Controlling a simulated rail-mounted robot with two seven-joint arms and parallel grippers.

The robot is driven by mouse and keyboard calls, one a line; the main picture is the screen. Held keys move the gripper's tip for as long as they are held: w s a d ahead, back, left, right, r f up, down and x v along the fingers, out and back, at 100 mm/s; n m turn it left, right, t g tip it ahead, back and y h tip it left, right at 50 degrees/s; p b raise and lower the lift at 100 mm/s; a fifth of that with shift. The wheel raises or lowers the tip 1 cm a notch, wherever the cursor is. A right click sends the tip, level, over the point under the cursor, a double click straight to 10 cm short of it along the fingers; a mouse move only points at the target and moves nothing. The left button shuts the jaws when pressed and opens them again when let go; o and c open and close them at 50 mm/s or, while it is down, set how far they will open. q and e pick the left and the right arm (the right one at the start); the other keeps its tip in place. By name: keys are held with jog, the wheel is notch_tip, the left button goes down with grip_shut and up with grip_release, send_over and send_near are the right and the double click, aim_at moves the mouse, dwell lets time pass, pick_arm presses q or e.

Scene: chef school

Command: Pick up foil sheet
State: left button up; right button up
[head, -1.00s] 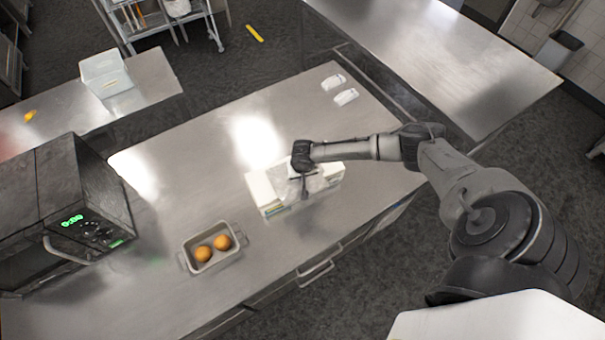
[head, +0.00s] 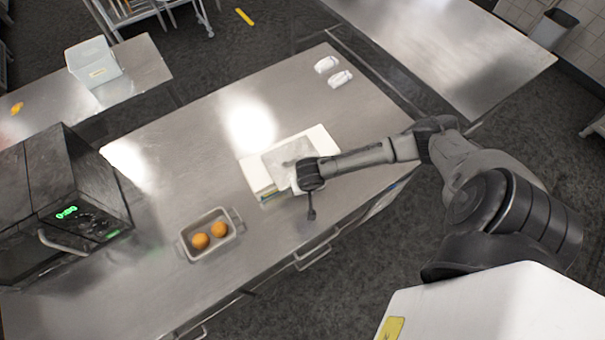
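The foil sheet (head: 284,157) is a thin, greyish, slightly crumpled sheet. It lies on top of a low white stack or box (head: 257,176) on the steel counter. My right gripper (head: 311,212) points down just in front of the stack, near its front right edge. Its wrist covers part of the stack and the sheet's near right corner. The fingers show as one narrow dark shape, so their opening is unclear, and no sheet is seen hanging from them. My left gripper is not in view.
A metal tray (head: 184,243) with two round orange-brown items stands left of the stack. A dark oven (head: 60,200) with a green display sits at the counter's left end. Two small white objects (head: 340,78) lie at the far right. The counter behind the stack is clear.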

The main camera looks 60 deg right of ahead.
jog(key=o, duration=1.4)
